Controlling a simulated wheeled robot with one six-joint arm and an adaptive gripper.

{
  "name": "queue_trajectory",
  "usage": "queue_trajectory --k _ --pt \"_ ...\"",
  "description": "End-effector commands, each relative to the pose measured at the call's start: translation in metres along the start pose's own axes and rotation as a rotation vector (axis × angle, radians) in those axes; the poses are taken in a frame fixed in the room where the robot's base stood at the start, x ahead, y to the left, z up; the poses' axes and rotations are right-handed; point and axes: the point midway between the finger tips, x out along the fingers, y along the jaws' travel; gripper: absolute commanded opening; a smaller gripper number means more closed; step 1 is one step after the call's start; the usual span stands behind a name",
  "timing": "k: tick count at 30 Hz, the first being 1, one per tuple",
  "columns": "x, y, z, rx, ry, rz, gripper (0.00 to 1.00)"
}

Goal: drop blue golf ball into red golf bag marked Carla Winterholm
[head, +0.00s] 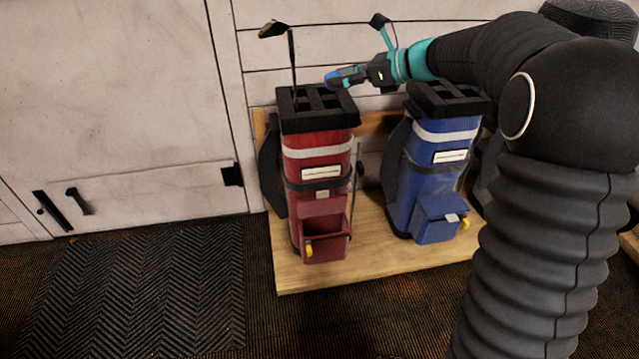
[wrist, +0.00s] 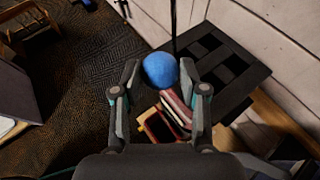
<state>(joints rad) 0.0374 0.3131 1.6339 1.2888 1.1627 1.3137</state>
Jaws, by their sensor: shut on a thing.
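The red golf bag (head: 317,222) stands upright on a wooden platform, with a white label on its front too small to read. In the wrist view its black divided top (wrist: 235,70) lies to the right of the ball and its red front pocket (wrist: 172,112) shows below. My gripper (head: 334,80) is shut on the blue golf ball (wrist: 160,70), which also shows in the head view (head: 331,80). In the head view the ball appears at the upper right part of the bag's top; in the wrist view it lies just off the top's front edge. The exact height gap cannot be told.
A club (head: 293,62) stands up out of the red bag. A blue golf bag (head: 437,165) stands to the right on the same wooden platform (head: 372,268). A white wall is close behind. A dark mat (head: 145,290) lies on the floor at left.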

Motion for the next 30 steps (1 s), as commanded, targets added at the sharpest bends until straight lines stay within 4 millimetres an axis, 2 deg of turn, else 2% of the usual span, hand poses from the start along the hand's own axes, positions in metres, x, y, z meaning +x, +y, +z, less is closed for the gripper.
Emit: queue_trajectory --k 15,28,29,30 --pt "0.020 0.000 -0.048 0.002 -0.001 -0.001 0.10" --pt "0.022 0.000 -0.052 0.001 -0.001 -0.001 0.10" --pt "0.022 0.000 -0.052 0.001 -0.001 -0.001 0.50" --pt "0.022 0.000 -0.052 0.001 -0.001 -0.001 0.60"
